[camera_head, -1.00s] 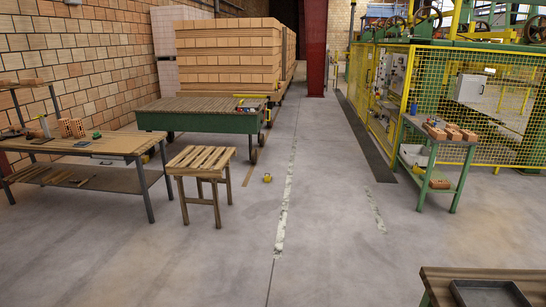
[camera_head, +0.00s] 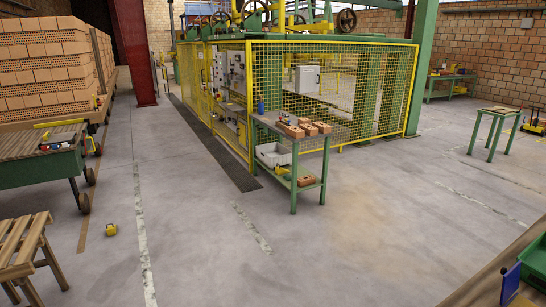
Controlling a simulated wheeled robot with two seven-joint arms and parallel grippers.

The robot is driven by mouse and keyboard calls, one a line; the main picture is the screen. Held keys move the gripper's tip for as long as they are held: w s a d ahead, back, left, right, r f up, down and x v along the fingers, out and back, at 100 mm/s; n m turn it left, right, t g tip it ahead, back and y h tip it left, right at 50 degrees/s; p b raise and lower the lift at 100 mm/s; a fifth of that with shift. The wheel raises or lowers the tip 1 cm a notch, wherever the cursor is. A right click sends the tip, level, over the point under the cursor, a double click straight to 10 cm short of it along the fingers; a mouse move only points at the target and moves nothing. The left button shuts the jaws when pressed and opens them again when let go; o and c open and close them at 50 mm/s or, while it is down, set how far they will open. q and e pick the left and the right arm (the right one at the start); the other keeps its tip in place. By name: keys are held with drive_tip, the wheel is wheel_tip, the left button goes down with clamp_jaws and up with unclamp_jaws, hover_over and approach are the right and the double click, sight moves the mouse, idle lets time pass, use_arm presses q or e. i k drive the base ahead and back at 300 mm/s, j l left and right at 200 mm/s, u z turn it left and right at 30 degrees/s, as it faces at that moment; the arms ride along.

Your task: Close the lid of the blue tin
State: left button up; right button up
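A small blue object (camera_head: 260,107) stands at the back left of the green workbench by the yellow fence; it is too small to tell whether it is a tin or has a lid. A blue upright panel (camera_head: 511,284) shows at the lower right, on a bench cut off by the picture edge. I cannot tell whether it is the lid of the blue tin. Neither of my grippers is in view.
The green workbench (camera_head: 262,121) carries several bricks and has a grey bin (camera_head: 273,154) on its shelf. A yellow mesh fence (camera_head: 340,90) stands behind it. A wooden stool (camera_head: 20,245) and a small yellow object (camera_head: 111,229) are at left. The middle floor is clear.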

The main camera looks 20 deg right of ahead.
sight(511, 278)
drive_tip(key=i+z, duration=0.25)
drive_tip(key=z, duration=0.15)
drive_tip(key=i+j+z, duration=0.15)
drive_tip(key=z, duration=0.25)
drive_tip(key=i+j+z, duration=0.2)
drive_tip(key=z, duration=0.2)
drive_tip(key=i+j+z, duration=0.25)
drive_tip(key=z, duration=0.15)
drive_tip(key=i+j+z, duration=0.15)
drive_tip(key=j+z, duration=0.25)
drive_tip(key=l, duration=0.1)
